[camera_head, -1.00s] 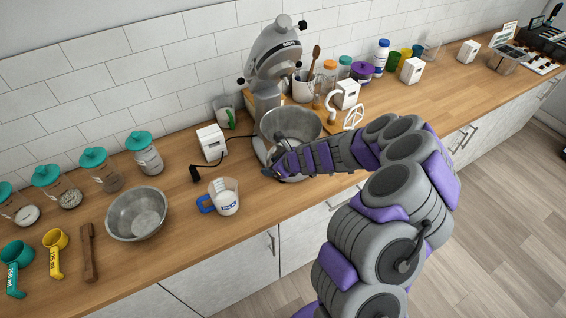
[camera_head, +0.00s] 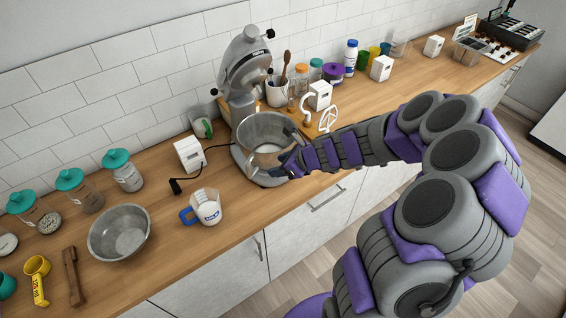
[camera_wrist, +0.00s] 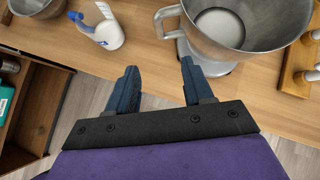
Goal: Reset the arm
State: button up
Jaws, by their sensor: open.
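My gripper (camera_wrist: 160,80) is open and empty in the wrist view, its two dark blue fingers apart with bare counter edge and floor between them. In the head view my gripper (camera_head: 290,158) is at the right front of the mixer's steel bowl (camera_head: 263,136); whether it touches the bowl I cannot tell. The bowl also shows at the top right of the wrist view (camera_wrist: 262,38), ahead of the right finger. My arm reaches in from the right over the counter's front edge.
The wooden counter (camera_head: 222,232) holds a stand mixer (camera_head: 243,70) with its head tilted up, a measuring jug (camera_head: 208,207) and a loose steel bowl (camera_head: 119,234) to the left. A white box (camera_head: 320,96) and several jars stand to the right. The floor in front is clear.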

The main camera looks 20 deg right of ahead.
jog(key=s+a+r+n+g+b, duration=0.2)
jog(key=s+a+n, duration=0.3)
jog(key=s+n, duration=0.25)
jog(key=s+a+r+n+g+b, duration=0.3)
jog(key=s+a+n, duration=0.3)
jog(key=s+n, duration=0.15)
jog(key=s+d+f+n+g+h+b, duration=0.1)
jog(key=s+d+n+h+b, duration=0.1)
jog(key=s+n, duration=0.4)
jog(key=s+d+f+n+g+h+b, duration=0.1)
jog(key=s+d+n+h, duration=0.3)
jog(key=s, duration=1.1)
jog(key=shift+d+n+g+b, duration=0.85)
jog(key=shift+d+n, duration=0.15)
jog(key=shift+d, duration=0.2)
jog(key=shift+o, duration=0.3)
jog(key=shift+w, duration=0.1)
